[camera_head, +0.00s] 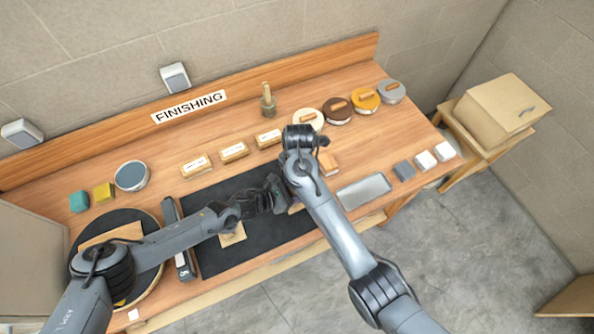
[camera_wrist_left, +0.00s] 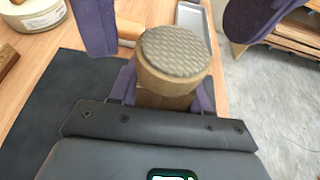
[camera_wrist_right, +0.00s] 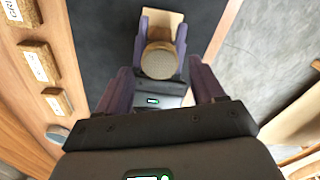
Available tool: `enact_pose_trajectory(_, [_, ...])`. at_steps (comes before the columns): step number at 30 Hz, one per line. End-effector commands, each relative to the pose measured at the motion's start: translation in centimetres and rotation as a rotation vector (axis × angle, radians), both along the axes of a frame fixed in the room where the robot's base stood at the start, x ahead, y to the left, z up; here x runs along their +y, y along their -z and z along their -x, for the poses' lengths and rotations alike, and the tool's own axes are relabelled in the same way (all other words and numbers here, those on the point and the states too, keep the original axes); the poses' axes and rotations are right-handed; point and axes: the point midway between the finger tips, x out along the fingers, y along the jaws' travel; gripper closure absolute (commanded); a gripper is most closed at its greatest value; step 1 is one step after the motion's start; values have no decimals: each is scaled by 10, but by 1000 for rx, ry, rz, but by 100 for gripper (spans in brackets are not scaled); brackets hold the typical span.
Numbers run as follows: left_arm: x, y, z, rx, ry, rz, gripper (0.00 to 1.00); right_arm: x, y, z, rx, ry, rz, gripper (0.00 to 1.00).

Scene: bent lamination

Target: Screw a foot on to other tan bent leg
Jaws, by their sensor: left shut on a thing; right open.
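A tan piece (camera_wrist_left: 168,92) with a round, grey, textured face, apparently a foot, is between my left gripper's fingers, which are shut on it. The round face (camera_wrist_right: 158,62) also shows in the right wrist view, with a tan panel (camera_wrist_right: 166,20) just beyond the left fingertips. I cannot tell whether the foot and panel are joined. In the head view my left gripper (camera_head: 278,195) is low over the black mat, mostly hiding what it holds. My right gripper (camera_wrist_right: 160,85) is open and empty. Its dark fingers show apart at the top of the left wrist view.
A tan piece (camera_head: 232,235) lies on the black mat (camera_head: 215,260). Three labelled blocks (camera_head: 233,151), a wooden-handled tool (camera_head: 267,103) and round lids (camera_head: 338,110) stand behind. A grey tray (camera_head: 364,190) is to the right. The floor lies past the front edge.

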Motion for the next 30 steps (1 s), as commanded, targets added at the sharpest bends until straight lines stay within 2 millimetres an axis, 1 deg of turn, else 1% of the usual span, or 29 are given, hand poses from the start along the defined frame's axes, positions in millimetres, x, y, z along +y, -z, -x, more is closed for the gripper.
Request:
enact_pose_trajectory(3, [0,-1,0,-2,0,1,100,1,12,0,2,1,-2,32])
enact_pose_trajectory(7, [0,-1,0,-1,0,2,100,1,20,0,1,0,-1,32])
enact_pose_trajectory(11, [0,-1,0,-1,0,2,100,0,24,0,1,1,-1,32])
enact_pose_trajectory(18, [0,-1,0,-2,0,1,100,1,24,0,0,1,0,32])
enact_pose_trajectory(20, [0,-1,0,-1,0,2,100,1,24,0,0,1,0,40])
enact_pose_trajectory(27, [0,-1,0,-2,0,1,100,1,24,0,0,0,0,76])
enact_pose_trajectory(30, [0,-1,0,-1,0,2,100,1,23,0,0,0,0,89])
